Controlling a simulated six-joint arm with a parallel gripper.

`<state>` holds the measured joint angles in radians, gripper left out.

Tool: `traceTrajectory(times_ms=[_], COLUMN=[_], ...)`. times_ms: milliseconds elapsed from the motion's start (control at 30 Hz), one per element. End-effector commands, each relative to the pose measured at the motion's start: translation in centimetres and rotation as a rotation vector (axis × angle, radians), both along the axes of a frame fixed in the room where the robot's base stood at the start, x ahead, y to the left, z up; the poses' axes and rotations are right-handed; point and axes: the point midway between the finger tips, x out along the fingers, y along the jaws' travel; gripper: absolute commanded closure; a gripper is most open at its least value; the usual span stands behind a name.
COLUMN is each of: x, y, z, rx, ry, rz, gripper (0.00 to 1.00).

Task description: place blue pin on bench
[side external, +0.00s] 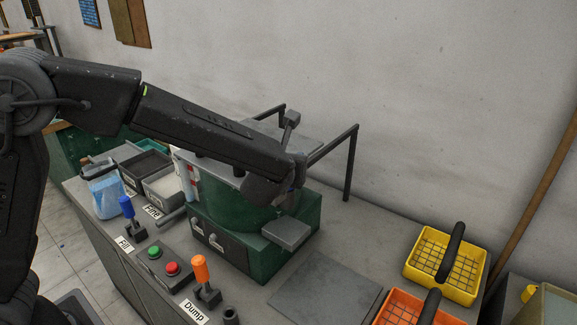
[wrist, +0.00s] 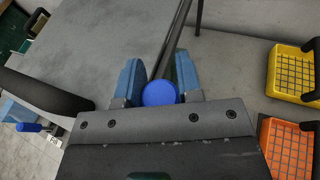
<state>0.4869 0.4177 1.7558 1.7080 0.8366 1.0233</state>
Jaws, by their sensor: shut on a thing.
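The blue pin (wrist: 160,93) shows in the wrist view as a round blue end between the two pale blue fingers of my gripper (wrist: 159,76). My gripper is shut on it. In the side view my wrist is above the green machine (side external: 235,205), and the fingers and pin are mostly hidden behind my arm. The grey bench (side external: 375,220) carries the machine, and its bare top shows to the right of it. I cannot tell how high the pin is above the surface below.
A yellow basket (side external: 417,270) and an orange basket (side external: 384,305) stand at the right. A dark frame (side external: 350,165) rises behind the machine. A blue lever (side external: 127,207), an orange lever (side external: 200,270) and a button box (side external: 160,268) line the front. A flat grey plate (side external: 325,288) lies clear.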

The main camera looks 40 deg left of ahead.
Motion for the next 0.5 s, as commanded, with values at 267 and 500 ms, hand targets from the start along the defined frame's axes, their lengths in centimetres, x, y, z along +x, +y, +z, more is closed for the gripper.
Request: traceTrajectory(times_ms=[267, 500], x=[0.0, 0.1], y=[0.0, 0.1], z=[3.5, 8.4], rx=[-0.004, -0.004], ry=[-0.007, -0.008], rz=[0.001, 0.002], gripper=[0.97, 0.97])
